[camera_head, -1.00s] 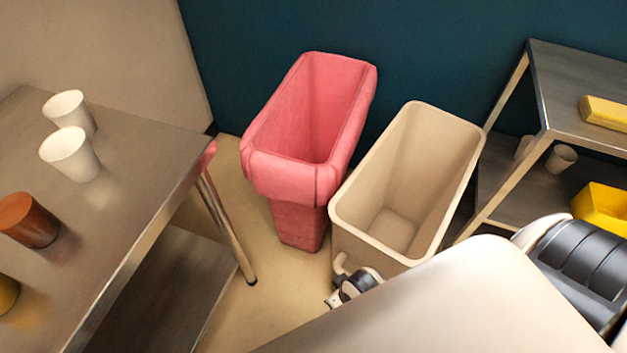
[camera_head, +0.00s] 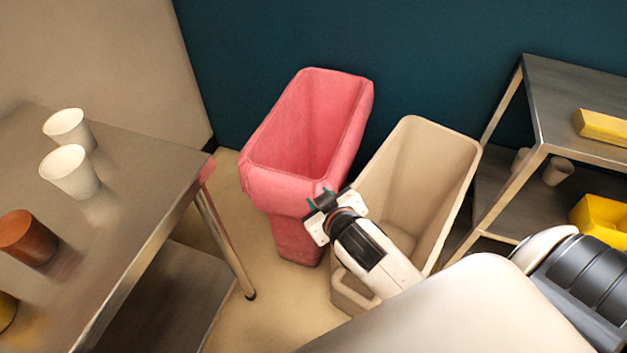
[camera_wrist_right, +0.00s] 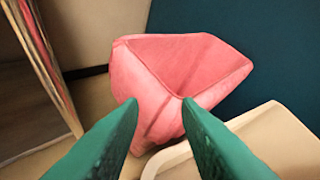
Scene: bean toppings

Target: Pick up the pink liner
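The pink liner (camera_head: 262,190) covers the rim and body of a tall bin that stands on the floor against the dark teal wall. My right gripper (camera_head: 318,205) is at the near right corner of the liner's rim. In the right wrist view the pink liner (camera_wrist_right: 145,88) is ahead of two green fingertips (camera_wrist_right: 160,105). The fingers are spread apart, with the liner's near corner showing between and beyond them. I cannot tell whether they touch it. My left gripper is not in view.
An open beige bin (camera_head: 440,150) stands right beside the pink one, under my right forearm. A metal table (camera_head: 130,190) with white cups (camera_head: 70,172) and a brown cup (camera_head: 27,237) is at the left. A metal shelf (camera_head: 570,90) with yellow items is at the right.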

